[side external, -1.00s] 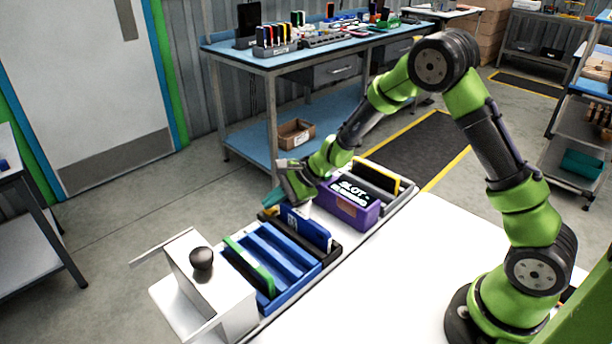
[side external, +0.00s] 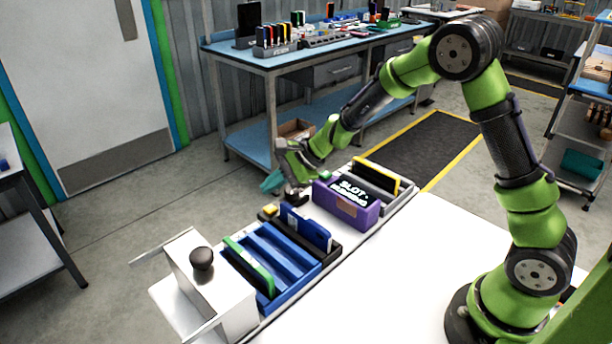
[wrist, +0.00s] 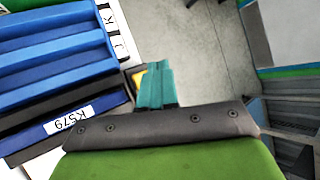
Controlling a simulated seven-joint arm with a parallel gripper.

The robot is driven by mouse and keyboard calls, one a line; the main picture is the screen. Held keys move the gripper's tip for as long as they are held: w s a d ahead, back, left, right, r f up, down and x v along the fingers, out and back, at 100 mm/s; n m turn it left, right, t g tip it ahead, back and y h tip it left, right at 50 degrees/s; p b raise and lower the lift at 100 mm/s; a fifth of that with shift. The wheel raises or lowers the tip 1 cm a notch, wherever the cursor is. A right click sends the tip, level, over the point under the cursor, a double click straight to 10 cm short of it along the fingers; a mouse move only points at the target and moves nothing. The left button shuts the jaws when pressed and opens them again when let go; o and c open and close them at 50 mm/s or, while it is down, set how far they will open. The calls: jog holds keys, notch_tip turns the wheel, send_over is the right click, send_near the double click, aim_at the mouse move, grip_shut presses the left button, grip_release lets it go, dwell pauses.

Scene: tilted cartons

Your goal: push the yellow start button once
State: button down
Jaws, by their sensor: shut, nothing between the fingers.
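The yellow start button (side external: 270,209) shows in the side view as a small yellow block at the far end of the black rack (side external: 325,252), beside the blue rack. My gripper (side external: 271,182) has teal fingers that are shut and empty. It hangs above and slightly beyond the button, apart from it in the side view. In the wrist view, the teal fingertips (wrist: 153,84) cover most of the yellow button (wrist: 138,78), and only a sliver shows on their left. The gap between fingers and button cannot be judged there.
A blue carton (side external: 308,229) leans in the black rack. The blue rack (side external: 283,262) holds a green-edged carton. A white fixture with a black knob (side external: 201,258) stands at left.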

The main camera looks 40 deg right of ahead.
aim_at(281, 203)
jog(key=shift+r, duration=1)
jog(key=shift+s, duration=0.1)
jog(key=s, duration=0.1)
jog(key=s+n+g, duration=0.1)
jog(key=s+n, duration=0.1)
jog(key=shift+s+a+f, duration=0.1)
jog(key=shift+a+f, duration=0.2)
jog(key=shift+f, duration=0.1)
jog(key=s+d+r+n+h, duration=0.1)
jog(key=s+r+n, duration=0.3)
jog(key=s, duration=0.4)
jog(key=s+d+r+n+t+h, duration=0.1)
jog(key=s+d+r+n, duration=0.1)
jog(key=s+r+n, duration=0.2)
jog(key=s+d+r+n+h, duration=0.1)
jog(key=s+r+n+h, duration=0.1)
jog(key=s+r+n, duration=0.2)
jog(key=s+r, duration=0.3)
jog(key=s, duration=0.5)
jog(key=shift+s+d+r+n, duration=0.15)
jog(key=shift+s+d+n, duration=0.05)
jog(key=shift+d+n, duration=0.1)
dwell(3.5)
